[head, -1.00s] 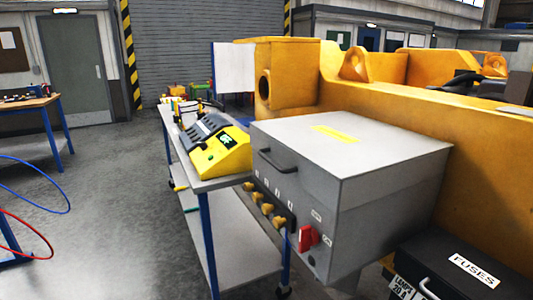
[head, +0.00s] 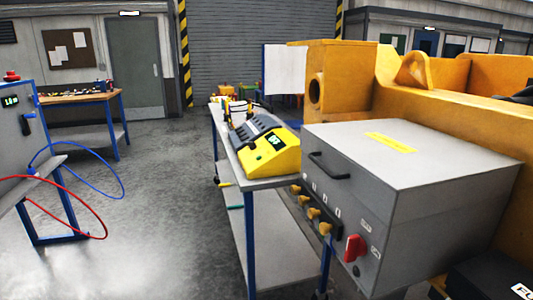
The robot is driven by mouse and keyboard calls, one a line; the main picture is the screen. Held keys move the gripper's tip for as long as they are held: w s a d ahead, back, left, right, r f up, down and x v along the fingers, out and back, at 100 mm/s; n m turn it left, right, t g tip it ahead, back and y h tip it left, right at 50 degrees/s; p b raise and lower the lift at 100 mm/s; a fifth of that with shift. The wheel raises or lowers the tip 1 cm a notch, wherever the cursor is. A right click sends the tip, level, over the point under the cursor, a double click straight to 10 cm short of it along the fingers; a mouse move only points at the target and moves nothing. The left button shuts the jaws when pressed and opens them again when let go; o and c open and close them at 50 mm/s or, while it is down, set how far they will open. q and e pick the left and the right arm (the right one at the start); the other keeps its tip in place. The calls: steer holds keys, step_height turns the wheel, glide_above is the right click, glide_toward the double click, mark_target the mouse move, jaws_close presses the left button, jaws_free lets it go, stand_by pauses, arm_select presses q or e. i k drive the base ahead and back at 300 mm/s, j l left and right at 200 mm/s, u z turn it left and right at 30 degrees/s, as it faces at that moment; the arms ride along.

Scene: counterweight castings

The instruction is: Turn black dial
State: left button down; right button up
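A grey box (head: 415,165) with a hinged-looking lid and a black handle stands at the right. Its front panel carries a row of yellow knobs (head: 312,213) and a red switch (head: 354,247). A small dark round part (head: 356,270) sits below the red switch; I cannot tell whether it is a black dial. At the left edge a grey-blue cabinet (head: 15,140) shows a small display and a dark handle or knob (head: 28,123), too small to make out. Neither of my grippers is in view.
A wheeled table (head: 255,184) holds a yellow and grey device (head: 272,152) beside the box. A large yellow casting (head: 350,75) stands behind. Blue (head: 95,183) and red (head: 90,215) hoses arc at the left. The grey floor (head: 170,210) between is open.

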mark_target(252, 145)
steer(key=i+j+z, duration=0.1)
steer(key=z, duration=0.3)
steer(key=i+j+z, duration=0.2)
steer(key=z, duration=0.25)
steer(key=i+j+z, duration=0.2)
steer(key=z, duration=0.2)
